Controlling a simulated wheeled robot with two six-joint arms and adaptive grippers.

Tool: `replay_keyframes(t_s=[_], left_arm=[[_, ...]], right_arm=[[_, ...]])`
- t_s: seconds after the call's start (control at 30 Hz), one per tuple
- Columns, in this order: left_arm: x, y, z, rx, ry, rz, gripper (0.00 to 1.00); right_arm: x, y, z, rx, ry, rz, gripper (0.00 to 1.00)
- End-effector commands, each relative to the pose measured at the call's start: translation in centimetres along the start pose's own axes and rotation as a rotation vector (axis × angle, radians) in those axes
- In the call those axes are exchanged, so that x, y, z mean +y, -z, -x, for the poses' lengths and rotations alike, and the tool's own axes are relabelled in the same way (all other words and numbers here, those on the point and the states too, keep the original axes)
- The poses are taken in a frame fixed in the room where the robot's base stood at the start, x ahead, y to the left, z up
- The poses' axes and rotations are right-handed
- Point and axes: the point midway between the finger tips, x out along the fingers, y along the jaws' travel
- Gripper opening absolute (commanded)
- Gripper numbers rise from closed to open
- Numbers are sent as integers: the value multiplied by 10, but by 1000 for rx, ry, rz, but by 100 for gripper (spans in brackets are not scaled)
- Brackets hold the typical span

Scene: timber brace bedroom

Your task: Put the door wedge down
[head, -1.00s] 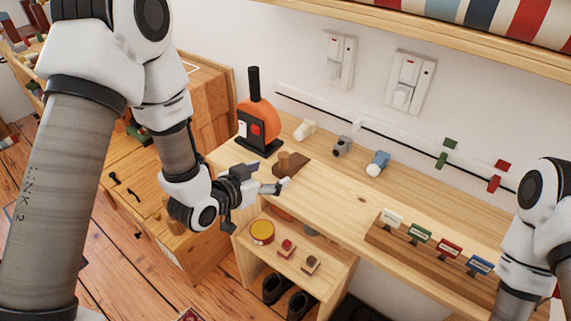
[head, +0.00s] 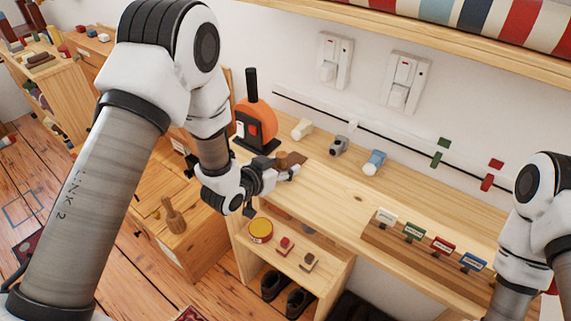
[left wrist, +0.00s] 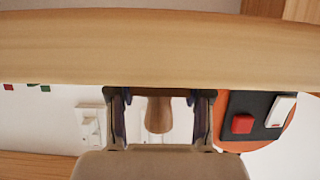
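The door wedge (head: 296,157) is a dark brown block with a lighter wooden knob, lying on the desk by the orange device. In the head view my left gripper (head: 284,171) is right in front of it and hides part of it. In the left wrist view a wooden knob (left wrist: 159,115) shows between the two fingers of my left gripper (left wrist: 160,108), with gaps on both sides. The fingers are apart, and I see no grip on the knob. My right arm shows at the right edge, but its gripper is out of view.
The orange device (head: 256,122) stands left of the wedge. White, grey and blue items (head: 374,162) lie along the back of the desk (head: 335,190). A labelled rack (head: 400,243) is at the front right. A lower shelf (head: 316,268) holds a yellow-topped tin (head: 261,230).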

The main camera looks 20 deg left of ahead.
Motion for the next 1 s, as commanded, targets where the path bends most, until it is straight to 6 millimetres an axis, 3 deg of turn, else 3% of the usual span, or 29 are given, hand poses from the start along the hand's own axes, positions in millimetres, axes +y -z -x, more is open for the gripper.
replay_keyframes(t_s=[0.03, 0.07, 0.37, 0.63, 0.97, 1.0], left_arm=[[0, -1, 0, -1, 0, 0, 10], [0, -1, 0, -1, 0, 0, 4], [0, 4, 2, -1, 0, 0, 4], [1, 33, 15, 1, 1, 0, 4], [31, 7, 86, -4, 0, 0, 4], [34, 15, 99, -9, -2, 2, 4]], right_arm=[[0, 0, 0, 0, 0, 0, 0], [0, 0, 0, 0, 0, 0, 0], [0, 0, -1, 0, 0, 0, 0], [0, 0, -6, 0, 0, 0, 0], [0, 0, -23, 0, 0, 0, 0], [0, 0, -1, -1, 0, 0, 0]])
